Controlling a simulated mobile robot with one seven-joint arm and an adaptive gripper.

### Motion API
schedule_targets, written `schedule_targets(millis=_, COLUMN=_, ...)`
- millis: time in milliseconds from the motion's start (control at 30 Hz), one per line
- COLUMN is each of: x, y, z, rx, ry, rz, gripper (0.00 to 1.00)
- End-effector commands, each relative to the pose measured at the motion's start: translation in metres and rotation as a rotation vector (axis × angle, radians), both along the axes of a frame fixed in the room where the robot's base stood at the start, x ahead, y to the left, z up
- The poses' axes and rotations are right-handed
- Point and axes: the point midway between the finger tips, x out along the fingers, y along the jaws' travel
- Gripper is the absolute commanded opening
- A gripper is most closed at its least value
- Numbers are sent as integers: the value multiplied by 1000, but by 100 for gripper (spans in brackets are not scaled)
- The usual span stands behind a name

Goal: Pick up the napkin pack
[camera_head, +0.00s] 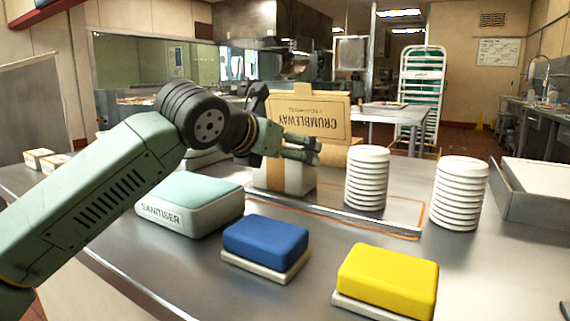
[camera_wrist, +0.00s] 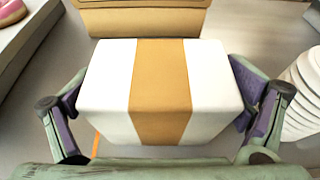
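The napkin pack is a white block with a tan band. In the wrist view the napkin pack (camera_wrist: 160,90) fills the middle, between the two fingers of my gripper (camera_wrist: 158,100). The purple finger pads lie close along its left and right sides; whether they press on it is not clear. In the head view the napkin pack (camera_head: 292,178) appears low at the counter, partly covered by my gripper (camera_head: 303,150). The fingers there point right, near the pack's upper part. The pack's underside is hidden.
A cardboard box (camera_head: 325,113) marked CRUMBLEWAY stands behind the pack. Two white dish stacks (camera_head: 367,178) (camera_head: 459,193) stand to the right. A sanitiser box (camera_head: 188,206) is at left; a blue block (camera_head: 265,242) and a yellow block (camera_head: 388,280) are in front.

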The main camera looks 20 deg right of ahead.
Motion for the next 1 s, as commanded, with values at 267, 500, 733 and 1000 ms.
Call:
schedule_targets(millis=267, x=0, y=0, z=0, rx=0, ry=0, rz=0, gripper=73)
schedule_targets(millis=500, x=0, y=0, z=1, rx=-1, ry=-1, rz=0, gripper=60)
schedule_targets(millis=733, x=0, y=0, z=5, rx=-1, ry=-2, rz=1, gripper=60)
schedule_targets(millis=1000, x=0, y=0, z=53, rx=-2, ry=-2, rz=1, gripper=60)
